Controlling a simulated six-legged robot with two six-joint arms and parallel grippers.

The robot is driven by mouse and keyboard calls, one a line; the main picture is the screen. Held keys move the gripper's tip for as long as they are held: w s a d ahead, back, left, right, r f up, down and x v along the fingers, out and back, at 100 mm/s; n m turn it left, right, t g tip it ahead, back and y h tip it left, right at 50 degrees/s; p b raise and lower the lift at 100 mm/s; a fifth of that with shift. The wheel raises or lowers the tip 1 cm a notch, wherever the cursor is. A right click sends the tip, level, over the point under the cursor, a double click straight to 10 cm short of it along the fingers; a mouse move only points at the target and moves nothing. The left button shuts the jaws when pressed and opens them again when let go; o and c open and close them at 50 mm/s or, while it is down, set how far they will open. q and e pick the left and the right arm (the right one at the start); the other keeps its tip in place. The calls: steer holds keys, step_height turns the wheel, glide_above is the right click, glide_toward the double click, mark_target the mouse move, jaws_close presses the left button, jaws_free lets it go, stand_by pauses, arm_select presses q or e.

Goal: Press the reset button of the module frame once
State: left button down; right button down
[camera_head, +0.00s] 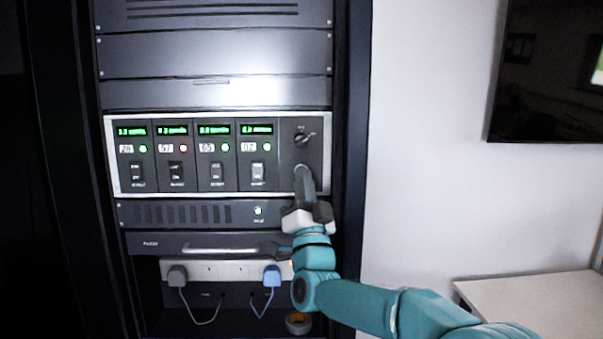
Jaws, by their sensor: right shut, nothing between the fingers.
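The module frame (288,155) is a silver-rimmed unit in the rack with several modules side by side. Each module has a green display, a round lamp, a number label and a rocker switch. The second module's lamp (183,149) is red; the other lamps are green. A black rotary knob (304,138) sits on the plain right-hand panel. My right gripper (303,174) is shut and empty, with its tips in front of this panel just below the knob. I cannot tell whether they touch it. No reset button is visible; the gripper covers that part of the panel. My left gripper is out of view.
Below the frame are a vented unit with a green lamp (258,211), a drawer handle and a power strip (222,270) with grey and blue plugs. A tape roll (298,322) lies at the bottom. A white table (535,303) and a wall screen (545,75) are at right.

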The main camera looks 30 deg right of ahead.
steer(key=shift+w+d, duration=0.1)
steer(key=shift+w+d+b, duration=0.15)
steer(key=shift+w+b, duration=0.1)
steer(key=shift+b, duration=0.1)
steer(key=shift+w+d, duration=0.2)
steer(key=shift+w, duration=0.15)
stand_by(0.9)
steer(key=shift+s+a+b, duration=0.45)
steer(key=shift+s+b, duration=0.25)
steer(key=shift+b, duration=0.55)
